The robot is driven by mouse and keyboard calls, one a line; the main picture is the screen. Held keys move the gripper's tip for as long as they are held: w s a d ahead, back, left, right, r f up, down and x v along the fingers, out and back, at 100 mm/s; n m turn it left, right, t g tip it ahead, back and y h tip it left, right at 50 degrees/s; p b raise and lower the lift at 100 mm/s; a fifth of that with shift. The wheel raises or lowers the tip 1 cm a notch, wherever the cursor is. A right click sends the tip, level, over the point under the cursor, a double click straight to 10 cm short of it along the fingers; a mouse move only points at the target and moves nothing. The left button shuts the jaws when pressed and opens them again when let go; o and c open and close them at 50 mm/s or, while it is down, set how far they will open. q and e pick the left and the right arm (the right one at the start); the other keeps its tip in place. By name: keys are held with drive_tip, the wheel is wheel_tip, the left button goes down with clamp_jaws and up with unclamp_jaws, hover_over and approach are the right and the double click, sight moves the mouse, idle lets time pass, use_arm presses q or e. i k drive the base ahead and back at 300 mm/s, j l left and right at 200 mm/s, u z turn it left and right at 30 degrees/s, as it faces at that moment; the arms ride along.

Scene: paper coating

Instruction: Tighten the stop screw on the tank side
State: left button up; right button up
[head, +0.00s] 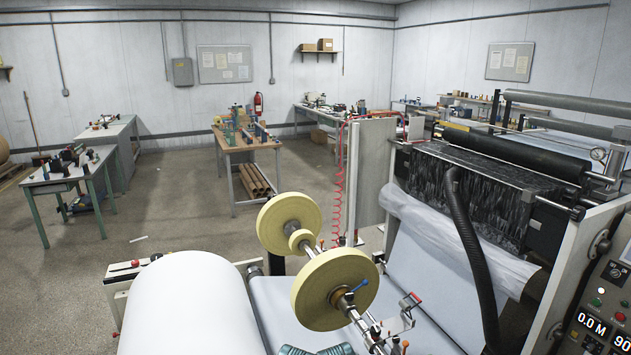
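I cannot pick out the stop screw in the head view. A coating machine fills the right side, with a trough-like part (465,185) covered in dark, shiny film; I cannot tell whether this is the tank. A blue-handled part (352,296) sits at the near roll's hub, and a red-tipped lever clamp (400,318) stands beside the shaft. Neither of my grippers is in view.
A black hose (470,250) hangs before the machine. The control panel (605,300) is at the right edge. Workbenches (248,145) stand farther back, with open floor (165,205) between. A teal ribbed object (335,349) is cut off below.

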sight(375, 331)
drive_tip(key=l+u, duration=0.25)
drive_tip(key=l, duration=0.45)
drive_tip(key=l+u, duration=0.25)
drive_tip(key=l, duration=0.5)
drive_tip(key=l+u, duration=0.25)
drive_tip(key=l, duration=0.45)
drive_tip(key=k, duration=0.05)
